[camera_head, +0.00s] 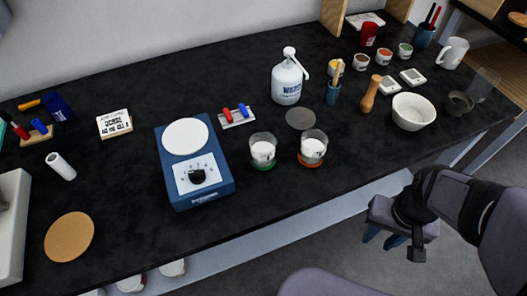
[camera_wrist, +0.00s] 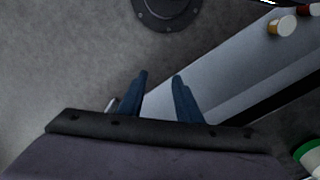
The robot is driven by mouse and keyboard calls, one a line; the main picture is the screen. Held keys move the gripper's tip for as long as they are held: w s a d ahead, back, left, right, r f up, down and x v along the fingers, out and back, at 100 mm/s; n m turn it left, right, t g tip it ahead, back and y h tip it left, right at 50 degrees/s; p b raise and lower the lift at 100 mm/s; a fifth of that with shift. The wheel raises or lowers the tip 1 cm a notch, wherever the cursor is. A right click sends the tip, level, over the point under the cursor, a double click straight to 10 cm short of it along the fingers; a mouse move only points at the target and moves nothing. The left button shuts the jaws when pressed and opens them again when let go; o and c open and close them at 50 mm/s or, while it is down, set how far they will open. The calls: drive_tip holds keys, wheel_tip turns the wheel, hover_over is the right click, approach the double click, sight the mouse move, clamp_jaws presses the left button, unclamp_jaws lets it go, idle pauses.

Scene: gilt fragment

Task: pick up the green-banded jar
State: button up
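In the wrist view, a white rounded thing with a green band (camera_wrist: 308,158) is cut off by the lower right corner; I cannot tell its full shape. In the head view, a clear glass jar with white contents and a green base (camera_head: 262,152) stands on the black counter, right of the blue hotplate. A small pot with a green marking (camera_head: 405,50) stands at the back right. My gripper (camera_head: 383,238) is beyond the counter's front edge, over the floor, well away from the jars. Its blue fingers (camera_wrist: 157,88) are apart, with nothing between them.
A similar glass jar with an orange base (camera_head: 313,149) stands close right of the green-based one. The hotplate (camera_head: 195,165) and white bottle (camera_head: 287,82) are nearby. Below the counter, white jars (camera_head: 130,284) show partly. The counter front (camera_head: 270,205) is largely clear.

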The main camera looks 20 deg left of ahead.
drive_tip(key=shift+o, duration=0.4)
drive_tip(key=o, duration=0.6)
drive_tip(key=shift+r, duration=0.1)
